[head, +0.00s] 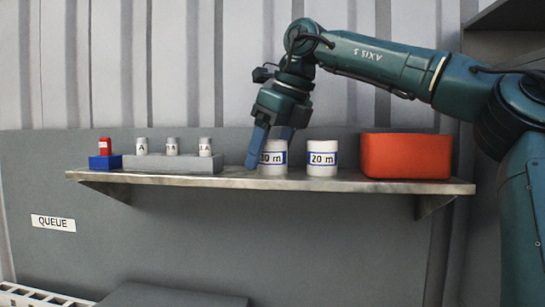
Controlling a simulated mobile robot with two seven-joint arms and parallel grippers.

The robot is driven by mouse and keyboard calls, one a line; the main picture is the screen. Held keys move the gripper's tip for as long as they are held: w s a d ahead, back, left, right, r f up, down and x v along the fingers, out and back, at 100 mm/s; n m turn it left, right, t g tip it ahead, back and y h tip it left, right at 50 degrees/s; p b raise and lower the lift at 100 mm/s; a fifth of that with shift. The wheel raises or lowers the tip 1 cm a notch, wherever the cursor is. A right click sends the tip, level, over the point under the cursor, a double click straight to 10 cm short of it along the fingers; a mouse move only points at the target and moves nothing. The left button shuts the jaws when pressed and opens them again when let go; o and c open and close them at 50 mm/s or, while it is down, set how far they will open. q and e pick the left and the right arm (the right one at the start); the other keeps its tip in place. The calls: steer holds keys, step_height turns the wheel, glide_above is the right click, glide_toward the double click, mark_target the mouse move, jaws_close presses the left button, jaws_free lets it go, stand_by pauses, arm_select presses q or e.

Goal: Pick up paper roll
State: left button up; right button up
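Two white paper rolls with blue-edged labels stand upright on the metal shelf (330,181). The right roll (321,159) reads "20 m" and stands free. The left roll (274,160) has a label ending in "0 m"; its first digit is partly hidden. My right gripper (272,146) points down at the left roll. One blue finger overlaps its left front edge, and the other shows at its top right, partly behind it. The fingers are apart with the roll between them; whether they press on it is unclear. My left gripper is out of view.
An orange-red bin (405,156) stands on the shelf's right. On the left are a grey holder (172,164) with several small white labelled containers and a blue block (105,162) holding a red one. A "QUEUE" sign (53,223) is on the panel below.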

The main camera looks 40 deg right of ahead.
steer(key=c, duration=1)
